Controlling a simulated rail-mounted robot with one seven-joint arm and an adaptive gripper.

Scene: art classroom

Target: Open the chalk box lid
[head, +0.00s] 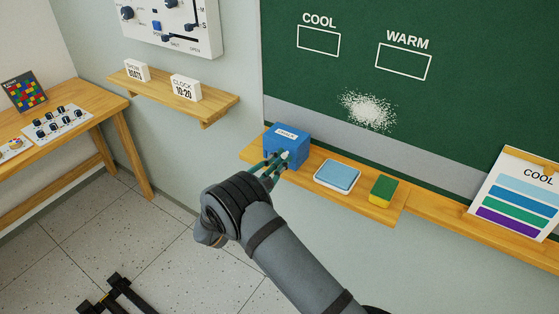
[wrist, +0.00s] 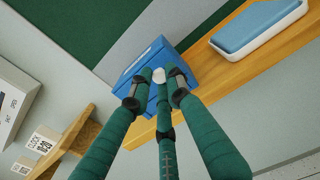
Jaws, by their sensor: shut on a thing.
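The blue chalk box (head: 280,137) stands at the left end of the wooden ledge under the green board. Its labelled top looks closed in the head view. A small white knob (wrist: 159,75) sticks out from the box's front. My gripper (head: 281,160) is at that front, its green fingers reaching in from below. In the wrist view, the fingertips of my gripper (wrist: 157,80) are closed around the knob, with the blue box (wrist: 185,68) right behind. The fingers hide part of the box front.
To the right on the ledge (head: 309,158) lie a light blue pad in a white tray (head: 338,175) and a green and yellow sponge (head: 383,190). A colour chart (head: 517,195) stands farther right. A wall shelf (head: 200,108) with small signs is on the left.

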